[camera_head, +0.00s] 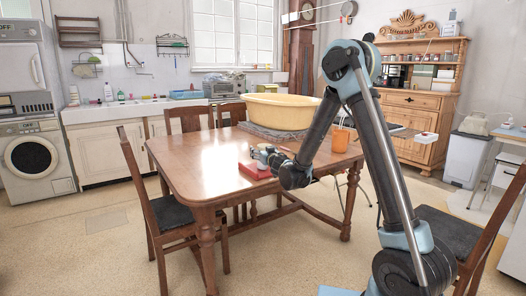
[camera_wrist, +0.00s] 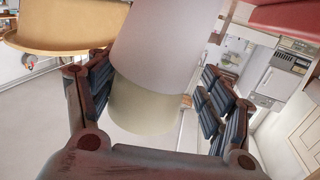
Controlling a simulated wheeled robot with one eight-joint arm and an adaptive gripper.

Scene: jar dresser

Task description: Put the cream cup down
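The cream cup (camera_wrist: 165,60) fills the middle of the wrist view, with a pale greyish wall and a cream-coloured band (camera_wrist: 145,112) at its lower part there. My gripper (camera_wrist: 155,98) has its dark finger pads on both sides of the cup and is shut on it. The left pads touch the cup; contact at the right pads is harder to see. In the head view my gripper (camera_head: 264,153) is low over the wooden table (camera_head: 195,165), beside a red box (camera_head: 254,169). The cup is too small and covered to make out clearly there.
A large yellow tub (camera_head: 280,110) stands on a grey cloth at the table's back. An orange mug (camera_head: 340,139) is at the right side of the table. The table's left and front are clear. Chairs (camera_head: 165,215) stand around it.

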